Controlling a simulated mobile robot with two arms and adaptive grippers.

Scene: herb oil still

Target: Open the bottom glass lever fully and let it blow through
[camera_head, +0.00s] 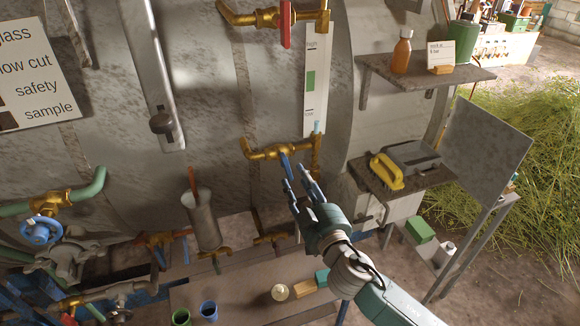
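The bottom glass lever (286,164) is a blue handle on the lower brass fitting (262,153) of the sight glass. It points down and slightly right, away from the horizontal pipe. My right gripper (297,180) reaches up from the lower right. Its fingers are apart, with the lever's lower end at or between their tips; I cannot tell whether they touch it. The upper brass fitting (262,18) has a red lever (285,24) hanging straight down. A scale card (310,80) with a green band stands by the glass. My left gripper is not in view.
A metal cup (203,222) stands left of my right gripper. At the right, a shelf (400,183) holds a yellow-handled item (387,171). Valves and pipes crowd the lower left.

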